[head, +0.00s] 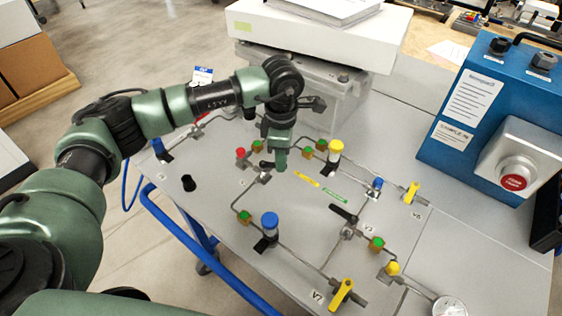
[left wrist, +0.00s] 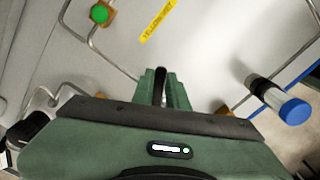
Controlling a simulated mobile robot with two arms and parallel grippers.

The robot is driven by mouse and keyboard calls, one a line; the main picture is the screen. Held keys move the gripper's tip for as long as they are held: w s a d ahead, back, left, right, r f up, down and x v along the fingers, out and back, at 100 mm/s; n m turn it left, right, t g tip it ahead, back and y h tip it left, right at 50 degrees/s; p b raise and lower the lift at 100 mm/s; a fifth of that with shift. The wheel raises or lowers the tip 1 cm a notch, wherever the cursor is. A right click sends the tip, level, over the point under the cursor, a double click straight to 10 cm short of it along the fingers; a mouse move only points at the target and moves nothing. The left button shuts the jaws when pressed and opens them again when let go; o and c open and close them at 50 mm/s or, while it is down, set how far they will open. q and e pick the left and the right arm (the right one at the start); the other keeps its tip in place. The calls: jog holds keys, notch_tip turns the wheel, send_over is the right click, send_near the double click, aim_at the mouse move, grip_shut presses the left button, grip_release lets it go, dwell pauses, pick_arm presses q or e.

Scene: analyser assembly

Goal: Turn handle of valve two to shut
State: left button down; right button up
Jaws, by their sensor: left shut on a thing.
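My left gripper (head: 280,163) points down over the panel, shut on a dark valve handle (head: 266,164). In the left wrist view, the fingers of this gripper (left wrist: 166,90) close around the dark handle (left wrist: 160,84). The valve body (head: 264,178) sits on the piping just left of the fingertips. Its small label is too small to read, so I cannot confirm that it is valve two. The fingers hide part of the handle. My right gripper is not in view.
A black-handled valve (head: 345,216) and yellow-handled valves (head: 342,292) (head: 412,192) stand on the panel. A blue-capped cylinder (head: 270,224) and a yellow-capped one (head: 335,150) rise nearby. A blue control box (head: 480,110) with a red button stands at right.

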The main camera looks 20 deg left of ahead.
pick_arm(q)
jog(key=m+b, duration=0.1)
jog(key=s+m+b, duration=0.1)
jog(key=m+b, duration=0.1)
jog(key=shift+s+d+f+m, duration=0.1)
jog(key=shift+s+f+m, duration=0.1)
jog(key=shift+m, duration=0.1)
jog(key=shift+s+r+m+b, duration=0.2)
jog(key=shift+s+m+b, duration=0.3)
jog(key=shift+m+b, duration=0.55)
jog(key=shift+m, duration=0.25)
jog(key=c, duration=1.4)
grip_release()
notch_tip(320, 180, up, 8)
jog(key=p, duration=0.4)
